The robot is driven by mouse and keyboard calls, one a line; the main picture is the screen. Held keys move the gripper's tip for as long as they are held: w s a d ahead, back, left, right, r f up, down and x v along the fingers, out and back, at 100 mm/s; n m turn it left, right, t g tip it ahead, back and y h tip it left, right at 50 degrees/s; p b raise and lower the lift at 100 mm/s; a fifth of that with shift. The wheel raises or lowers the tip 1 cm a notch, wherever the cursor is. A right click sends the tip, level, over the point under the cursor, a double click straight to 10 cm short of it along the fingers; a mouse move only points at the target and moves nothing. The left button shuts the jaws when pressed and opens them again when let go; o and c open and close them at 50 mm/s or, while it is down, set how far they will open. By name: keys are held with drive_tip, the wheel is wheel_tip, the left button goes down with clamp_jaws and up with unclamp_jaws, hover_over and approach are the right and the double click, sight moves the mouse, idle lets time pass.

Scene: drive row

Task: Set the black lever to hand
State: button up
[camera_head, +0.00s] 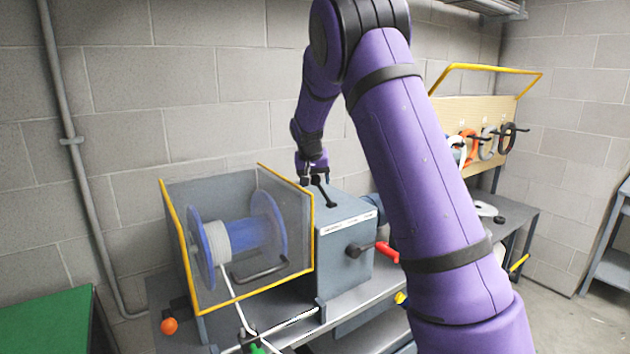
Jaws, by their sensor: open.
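The black lever (326,195) stands tilted on top of the grey gearbox-like housing (342,271), leaning up and left from its pivot. A white label strip (348,222) runs along the housing's upper front edge; its words are too small to read. My gripper (311,181) is open and points down at the lever's upper end. The fingers overlap the lever's tip in the picture. I cannot tell whether they touch it or straddle it.
A lever with a red handle (387,252) sticks out from the housing's front. Left of it, a clear guard with a yellow frame (308,240) encloses a blue reel (233,240). An orange knob (169,326) sits at the lower left. Coils hang on a board (480,112) behind.

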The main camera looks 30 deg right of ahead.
drive_tip(key=shift+f, duration=0.15)
drive_tip(key=shift+c, duration=0.2)
clamp_jaws()
drive_tip(key=shift+d, duration=0.1)
drive_tip(key=shift+d+r+y, duration=0.35)
drive_tip(key=shift+d+y, duration=0.3)
drive_tip(key=shift+d, duration=0.1)
drive_tip(key=shift+d+r+y, duration=0.35)
drive_tip(key=shift+d+y, duration=0.3)
drive_tip(key=shift+d, duration=0.05)
drive_tip(key=shift+w+d+r+m+y, duration=0.1)
drive_tip(key=shift+d+r+m+y, duration=0.1)
drive_tip(key=shift+d+y, duration=0.7)
drive_tip(key=shift+w+d+r+m+y, duration=0.1)
drive_tip(key=shift+d+m+y, duration=0.1)
drive_tip(key=shift+d+y, duration=0.7)
drive_tip(key=shift+o, duration=0.2)
unclamp_jaws()
